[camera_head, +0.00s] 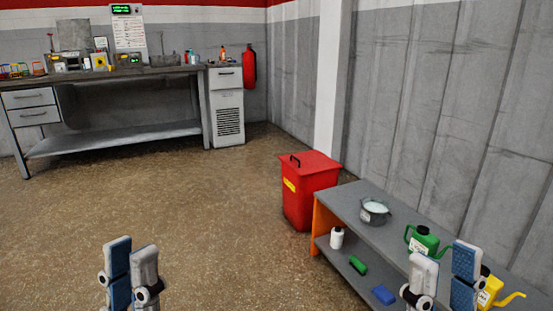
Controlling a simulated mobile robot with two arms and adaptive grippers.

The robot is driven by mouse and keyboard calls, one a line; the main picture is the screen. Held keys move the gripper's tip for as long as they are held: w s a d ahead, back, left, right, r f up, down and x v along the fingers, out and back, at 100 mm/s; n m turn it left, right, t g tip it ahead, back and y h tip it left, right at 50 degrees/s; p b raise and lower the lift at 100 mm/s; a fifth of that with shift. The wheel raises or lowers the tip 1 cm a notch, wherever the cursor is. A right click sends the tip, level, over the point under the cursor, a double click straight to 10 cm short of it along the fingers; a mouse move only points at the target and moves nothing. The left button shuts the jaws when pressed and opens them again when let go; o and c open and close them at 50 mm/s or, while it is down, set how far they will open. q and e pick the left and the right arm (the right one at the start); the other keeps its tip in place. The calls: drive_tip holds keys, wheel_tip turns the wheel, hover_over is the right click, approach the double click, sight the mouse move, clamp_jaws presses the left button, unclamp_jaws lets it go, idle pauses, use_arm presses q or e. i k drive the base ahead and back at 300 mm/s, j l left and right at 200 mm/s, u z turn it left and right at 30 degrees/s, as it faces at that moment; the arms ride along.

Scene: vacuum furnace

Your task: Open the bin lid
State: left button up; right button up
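A red bin (300,204) stands on the floor near the wall corner, right of the middle. Its red lid (318,166) is shut on top and has a black handle (296,159) at its left side. A yellow label is on the bin's front. My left gripper (130,256) is at the bottom left, pointing up, its two blue-and-grey fingers a little apart, with nothing between them. My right gripper (445,262) is at the bottom right, fingers apart and empty, in front of the low shelf. Both grippers are well away from the bin.
A low grey shelf (350,203) beside the bin holds a pot (374,212), a green can (421,240), a yellow can (488,291) and a white bottle (336,238). A workbench (120,135) and a cabinet (227,110) stand at the back. The floor left of the bin is clear.

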sight(304, 164)
drive_tip(key=i+u, duration=0.15)
drive_tip(key=i, duration=0.75)
drive_tip(key=i+u, duration=0.2)
drive_tip(key=i, duration=0.75)
drive_tip(key=i+z, duration=0.8)
drive_tip(key=i+j+z, duration=0.15)
drive_tip(key=i+z, duration=0.25)
drive_tip(key=k, duration=0.1)
